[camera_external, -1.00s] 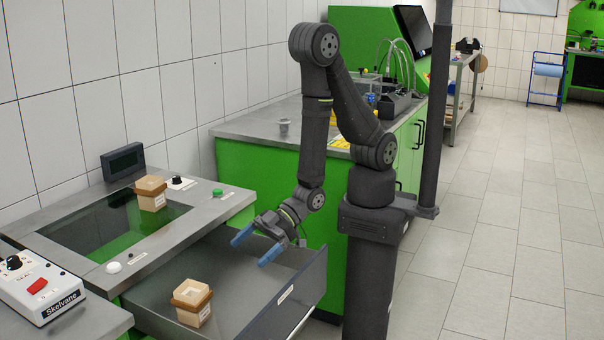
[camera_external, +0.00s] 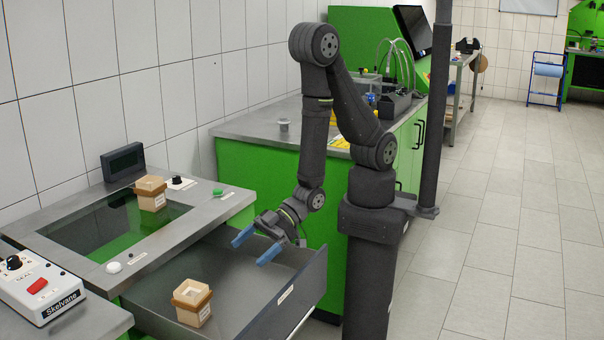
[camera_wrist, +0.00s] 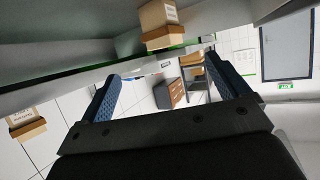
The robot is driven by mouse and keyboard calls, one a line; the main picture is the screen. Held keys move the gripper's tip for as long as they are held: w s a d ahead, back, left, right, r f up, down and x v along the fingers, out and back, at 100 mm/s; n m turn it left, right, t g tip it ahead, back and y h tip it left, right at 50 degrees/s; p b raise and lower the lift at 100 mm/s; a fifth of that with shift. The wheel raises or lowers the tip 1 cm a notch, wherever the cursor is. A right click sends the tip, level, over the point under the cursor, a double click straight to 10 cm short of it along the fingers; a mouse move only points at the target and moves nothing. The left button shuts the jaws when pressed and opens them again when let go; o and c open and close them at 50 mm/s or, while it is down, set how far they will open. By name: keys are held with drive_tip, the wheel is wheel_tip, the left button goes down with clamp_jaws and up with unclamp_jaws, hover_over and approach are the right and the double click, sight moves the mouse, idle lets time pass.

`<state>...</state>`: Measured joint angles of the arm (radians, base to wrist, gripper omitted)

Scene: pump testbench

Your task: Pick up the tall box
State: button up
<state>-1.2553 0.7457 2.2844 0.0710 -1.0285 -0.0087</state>
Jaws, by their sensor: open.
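Two light wooden boxes with brown bands are in view. One box (camera_external: 151,193) stands on the dark glass panel of the bench. The other box (camera_external: 192,303), with an open top, stands in the pulled-out drawer (camera_external: 235,288). I cannot tell for sure which is the tall one. My gripper (camera_external: 257,246), with blue fingers, hangs over the drawer, above and right of the box in it, touching neither box. It is open and empty. The wrist view shows the fingers (camera_wrist: 160,70) apart, one box (camera_wrist: 158,22) at the top and another (camera_wrist: 25,122) at the left edge.
A white control unit with a red button (camera_external: 40,286) is at the lower left. A small dark display (camera_external: 123,162) stands behind the glass panel. The drawer's front wall (camera_external: 295,295) rises near my gripper. The drawer floor around its box is clear.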

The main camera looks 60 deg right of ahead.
drive_tip(key=m+g+h, duration=0.5)
drive_tip(key=m+h, duration=0.2)
drive_tip(key=m, duration=2.3)
approach(193, 303)
drive_tip(key=w+d+r, duration=0.4)
drive_tip(key=r, duration=0.2)
drive_tip(key=x, duration=1.1)
drive_tip(key=s+d+x, duration=0.1)
drive_tip(key=x, duration=0.5)
drive_tip(key=shift+s+f, duration=0.1)
drive_tip(key=shift+f, duration=0.15)
drive_tip(key=shift+c, duration=0.2)
drive_tip(key=c, duration=1)
